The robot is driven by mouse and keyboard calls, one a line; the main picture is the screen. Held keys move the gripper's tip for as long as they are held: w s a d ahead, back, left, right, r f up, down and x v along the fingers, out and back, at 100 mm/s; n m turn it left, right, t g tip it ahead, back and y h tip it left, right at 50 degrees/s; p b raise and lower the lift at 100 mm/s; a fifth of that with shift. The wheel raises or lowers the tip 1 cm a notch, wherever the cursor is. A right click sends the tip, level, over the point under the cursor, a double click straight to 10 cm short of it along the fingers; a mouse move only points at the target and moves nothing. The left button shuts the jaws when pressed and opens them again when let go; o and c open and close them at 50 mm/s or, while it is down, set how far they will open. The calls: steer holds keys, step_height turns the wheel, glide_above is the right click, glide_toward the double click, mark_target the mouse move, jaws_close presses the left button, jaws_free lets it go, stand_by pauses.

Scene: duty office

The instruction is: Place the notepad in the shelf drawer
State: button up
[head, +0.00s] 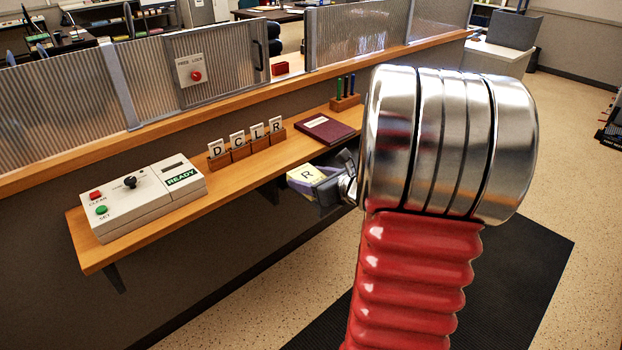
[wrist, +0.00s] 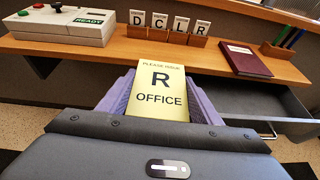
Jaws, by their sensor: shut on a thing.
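A yellow notepad (wrist: 158,92) printed "PLEASE ISSUE R OFFICE" is between the purple fingers of my gripper (wrist: 160,95). My gripper is shut on it and holds it in front of the wooden shelf. In the head view the notepad (head: 305,174) shows its "R" beside the shelf's front edge, with my gripper (head: 318,180) partly hidden by my arm. The grey shelf drawer (wrist: 285,118) hangs under the shelf at right in the wrist view. It stands pulled out, with a dark interior and a bar handle. My gripper hides its left part.
The wooden shelf (head: 225,190) carries a control box (head: 145,197) with a READY sign, letter cards D, C, L, R in wooden holders (head: 240,153), a maroon book (head: 325,129) and a pen block (head: 345,102). A ribbed glass screen (head: 215,68) stands behind. A dark mat (head: 510,270) lies on the floor.

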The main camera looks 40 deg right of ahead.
steer(key=shift+w+a+f, duration=0.1)
steer(key=shift+w+a, duration=0.25)
steer(key=shift+a, duration=0.05)
steer(key=w+a+f+n+y, duration=0.1)
steer(key=w+a, duration=0.1)
steer(key=a, duration=0.8)
steer(key=w+a+f+n+y, duration=0.1)
steer(key=w+a+f, duration=0.1)
steer(key=a, duration=0.8)
steer(key=w+a+f+n+y, duration=0.1)
steer(key=w+a+f+y, duration=0.1)
steer(key=a, duration=0.8)
steer(key=shift+w+n+g, duration=0.3)
steer(key=shift+w, duration=0.45)
